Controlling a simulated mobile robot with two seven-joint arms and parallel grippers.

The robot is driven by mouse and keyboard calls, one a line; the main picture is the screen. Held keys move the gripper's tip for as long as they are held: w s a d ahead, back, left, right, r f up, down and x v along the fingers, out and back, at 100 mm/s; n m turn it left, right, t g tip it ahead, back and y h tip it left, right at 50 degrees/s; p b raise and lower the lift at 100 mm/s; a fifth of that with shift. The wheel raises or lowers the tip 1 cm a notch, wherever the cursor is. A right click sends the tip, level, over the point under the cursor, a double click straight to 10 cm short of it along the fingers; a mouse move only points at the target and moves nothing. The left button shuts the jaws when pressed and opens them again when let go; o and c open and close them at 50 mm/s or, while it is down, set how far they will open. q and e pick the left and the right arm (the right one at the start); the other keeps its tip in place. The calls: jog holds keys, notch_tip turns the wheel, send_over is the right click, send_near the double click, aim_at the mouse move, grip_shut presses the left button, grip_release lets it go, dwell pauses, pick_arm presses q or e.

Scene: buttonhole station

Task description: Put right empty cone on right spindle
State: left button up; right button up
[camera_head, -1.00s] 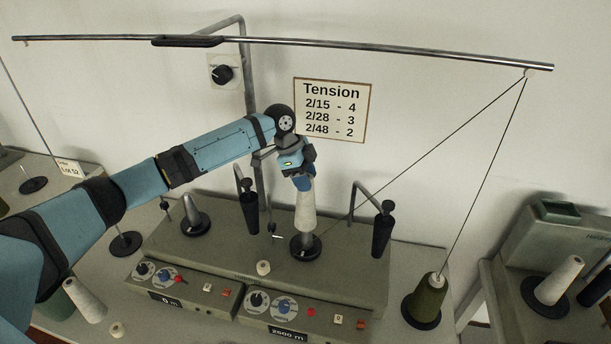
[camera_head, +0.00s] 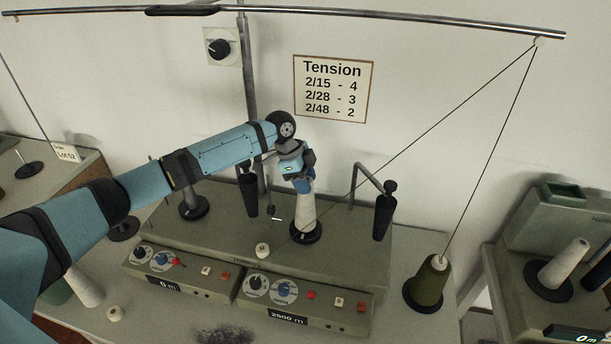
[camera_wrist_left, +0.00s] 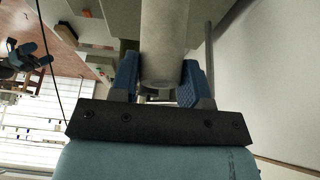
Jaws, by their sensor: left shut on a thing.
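My left gripper (camera_head: 304,188) is shut on the upper end of the white empty cone (camera_head: 304,216). The cone stands upright over the right spindle's round black base (camera_head: 318,236), and its lower end appears to meet that base. The cone hides the spindle's pin. In the left wrist view the pale cone (camera_wrist_left: 163,42) sits between the blue fingers of my left gripper (camera_wrist_left: 158,82); its far end is out of view there. My right gripper is not in view.
The left spindle (camera_head: 191,208) stands on the same grey machine (camera_head: 350,262). Dark tension posts (camera_head: 249,194) (camera_head: 383,217) flank the cone. A green yarn cone (camera_head: 429,287) stands at right, its thread running up to the overhead rail (camera_head: 400,27). A white cone (camera_head: 86,289) stands at lower left.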

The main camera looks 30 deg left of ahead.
pick_arm(q)
jog(key=shift+f, duration=0.8)
dwell(0.4)
jog(key=o, duration=1.2)
jog(key=b+v, duration=0.2)
jog(key=v, duration=1.2)
jog(key=shift+s+f, duration=0.1)
jog(key=shift+f, duration=0.1)
